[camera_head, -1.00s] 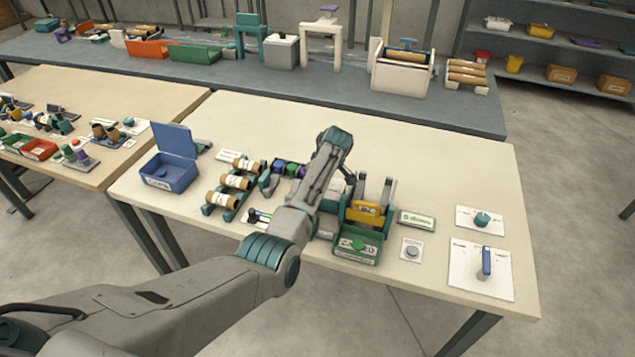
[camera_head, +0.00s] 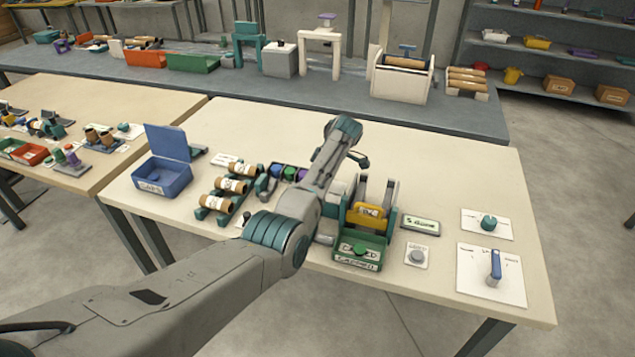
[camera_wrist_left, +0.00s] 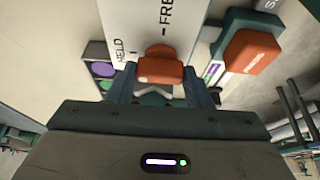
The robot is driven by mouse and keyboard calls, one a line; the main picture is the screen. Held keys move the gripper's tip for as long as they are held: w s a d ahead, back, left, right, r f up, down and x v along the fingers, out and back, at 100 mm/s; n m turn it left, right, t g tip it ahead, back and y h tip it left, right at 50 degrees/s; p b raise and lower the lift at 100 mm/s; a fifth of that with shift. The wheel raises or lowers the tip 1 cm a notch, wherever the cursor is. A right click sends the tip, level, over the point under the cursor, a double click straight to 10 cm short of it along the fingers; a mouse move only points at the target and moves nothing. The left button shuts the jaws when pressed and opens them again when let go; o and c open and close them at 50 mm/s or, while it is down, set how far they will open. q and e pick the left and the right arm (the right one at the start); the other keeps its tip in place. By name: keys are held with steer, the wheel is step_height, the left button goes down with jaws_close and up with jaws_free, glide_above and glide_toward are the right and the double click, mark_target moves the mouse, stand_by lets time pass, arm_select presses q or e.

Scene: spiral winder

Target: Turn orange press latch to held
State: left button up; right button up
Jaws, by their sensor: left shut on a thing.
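An orange latch handle (camera_wrist_left: 158,66) sits between the two fingers of my left gripper (camera_wrist_left: 158,84) in the left wrist view, and the gripper is shut on it. A white plate (camera_wrist_left: 145,28) behind it carries the words HELD, left of the handle, and FREE, above it. I cannot tell which mark the latch points at. In the head view my left arm reaches over the middle of the table, and the orange latch is hidden there. My right gripper is not in view.
A second orange block (camera_wrist_left: 250,52) stands close right of the gripper. In the head view a yellow part (camera_head: 368,211) and a green tray (camera_head: 375,245) are right of my arm. A blue box (camera_head: 165,175) and rolls (camera_head: 230,186) are left. The back right tabletop is clear.

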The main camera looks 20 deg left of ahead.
arm_select(q)
steer(key=shift+r, duration=0.1)
steer(key=o, duration=1)
steer(key=b+v, duration=0.3)
steer(key=v, duration=0.7)
steer(key=shift+d+r, duration=0.1)
steer(key=shift+r, duration=0.25)
